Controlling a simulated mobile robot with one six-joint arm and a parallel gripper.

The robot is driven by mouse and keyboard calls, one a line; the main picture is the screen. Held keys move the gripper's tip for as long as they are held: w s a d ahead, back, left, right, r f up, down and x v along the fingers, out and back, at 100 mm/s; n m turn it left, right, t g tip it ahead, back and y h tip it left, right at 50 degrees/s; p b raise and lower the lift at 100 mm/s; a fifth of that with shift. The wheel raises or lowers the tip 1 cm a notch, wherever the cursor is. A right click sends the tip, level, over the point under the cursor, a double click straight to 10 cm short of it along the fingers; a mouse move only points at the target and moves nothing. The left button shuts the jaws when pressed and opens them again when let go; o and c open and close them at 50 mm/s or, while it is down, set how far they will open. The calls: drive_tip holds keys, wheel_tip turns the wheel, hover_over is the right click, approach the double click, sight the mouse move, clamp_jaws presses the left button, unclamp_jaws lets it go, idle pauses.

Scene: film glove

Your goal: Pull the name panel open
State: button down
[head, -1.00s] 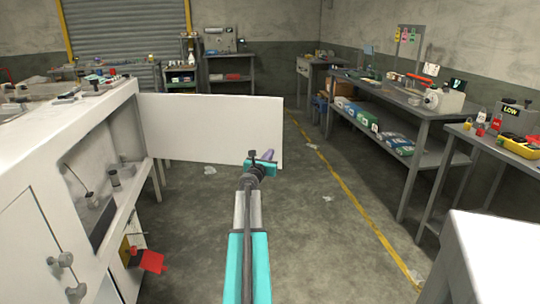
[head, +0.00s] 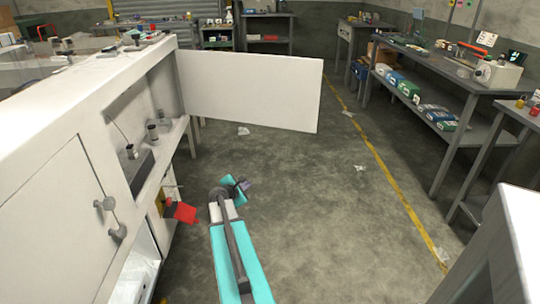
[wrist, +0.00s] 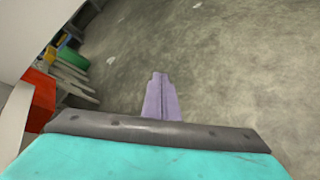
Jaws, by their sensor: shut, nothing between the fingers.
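A large white panel (head: 250,90) stands swung out from the far end of the white cabinet (head: 75,108), leaving an open compartment (head: 150,110) beside it. I can read no name on it. A second white door (head: 55,225) with dark grey knobs (head: 110,217) is closed on the near part of the cabinet. My gripper (head: 246,184) is low in front of the cabinet, apart from the panel and both doors. In the wrist view, its purple fingers (wrist: 160,97) are together and empty, over bare floor.
A red object (head: 181,212) sticks out from the cabinet's lower part, left of my gripper, and shows in the wrist view (wrist: 38,98). A workbench (head: 460,85) stands at the right, and a white surface (head: 520,225) is near right. The floor between is mostly clear.

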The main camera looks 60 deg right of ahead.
drive_tip(key=a+f+m+g+y, duration=0.1)
drive_tip(key=a+f+m+y, duration=0.1)
drive_tip(key=a+f, duration=0.7)
drive_tip(key=s+a+f+m+y, duration=0.15)
drive_tip(key=a+f, duration=0.45)
drive_tip(key=a, duration=0.8)
drive_tip(key=a+f+m+g+y, duration=0.1)
drive_tip(key=a+f+m+y, duration=0.15)
drive_tip(key=a+f, duration=0.65)
drive_tip(key=s+a+f+m+g+y, duration=0.1)
drive_tip(key=s+a+f+y, duration=0.1)
drive_tip(key=s+a, duration=0.4)
drive_tip(key=s+a+f+m+g+y, duration=0.2)
drive_tip(key=s+a, duration=0.5)
drive_tip(key=a, duration=0.8)
drive_tip(key=s+a+f+m+g+y, duration=0.1)
drive_tip(key=s+a+f+g+y, duration=0.1)
drive_tip(key=s+a, duration=0.4)
drive_tip(key=a, duration=0.4)
drive_tip(key=shift+s+a+m, duration=0.3)
drive_tip(key=shift+a+m, duration=0.1)
drive_tip(key=shift+a, duration=0.1)
